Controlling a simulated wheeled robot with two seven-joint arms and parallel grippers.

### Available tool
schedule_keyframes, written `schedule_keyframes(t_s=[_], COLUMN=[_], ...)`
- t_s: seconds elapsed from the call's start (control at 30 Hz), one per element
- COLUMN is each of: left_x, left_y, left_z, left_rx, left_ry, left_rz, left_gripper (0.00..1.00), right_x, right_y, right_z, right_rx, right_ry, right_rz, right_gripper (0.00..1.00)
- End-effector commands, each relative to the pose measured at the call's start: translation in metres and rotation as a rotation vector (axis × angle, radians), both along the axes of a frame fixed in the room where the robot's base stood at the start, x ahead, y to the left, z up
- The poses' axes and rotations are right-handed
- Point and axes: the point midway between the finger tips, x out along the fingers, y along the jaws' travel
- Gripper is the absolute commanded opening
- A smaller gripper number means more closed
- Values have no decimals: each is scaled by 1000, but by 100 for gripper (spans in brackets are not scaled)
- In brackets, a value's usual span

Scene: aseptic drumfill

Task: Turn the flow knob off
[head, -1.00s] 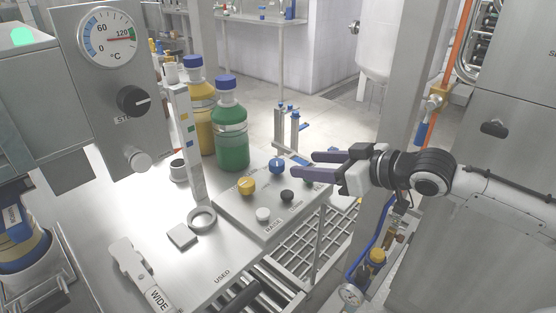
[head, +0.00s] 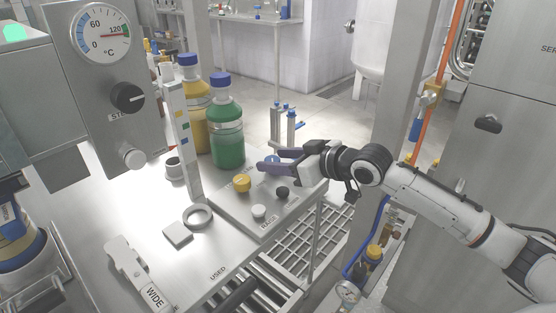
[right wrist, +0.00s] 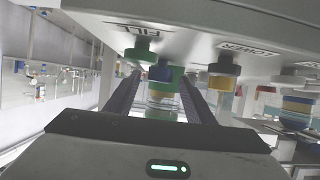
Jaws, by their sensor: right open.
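I cannot read which label says flow. My right gripper (head: 268,163) is open at the blue knob, its purple fingers reaching in from the right and partly hiding it. I cannot tell whether they touch it. In the right wrist view the panel appears upside down; the blue knob (right wrist: 165,71) shows between the fingers, with a green knob (right wrist: 140,50) nearby. My left gripper is out of view.
Green (head: 227,135) and yellow (head: 198,105) bottles stand behind the panel. A gauge box with a black dial (head: 127,97) hangs at left. A ring (head: 197,217), a small block (head: 178,234) and a WIDE-labelled tool (head: 135,270) lie on the table.

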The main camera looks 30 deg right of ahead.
Motion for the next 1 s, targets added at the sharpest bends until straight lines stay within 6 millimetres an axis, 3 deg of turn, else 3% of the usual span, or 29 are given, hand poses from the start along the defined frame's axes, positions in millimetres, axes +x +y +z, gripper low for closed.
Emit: schedule_keyframes(t_s=[0.23,0.4,0.5,1.0], left_x=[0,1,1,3], left_y=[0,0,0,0], left_z=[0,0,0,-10], left_rx=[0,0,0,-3], left_ry=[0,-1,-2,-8], left_rz=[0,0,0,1], left_gripper=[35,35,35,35], right_x=[1,0,0,2], right_y=[0,0,0,-3], right_z=[-1,-1,0,-2], right_rx=[0,0,0,1], right_ry=[1,0,0,-2], right_rz=[0,0,0,100], right_gripper=[49,20,8,8])
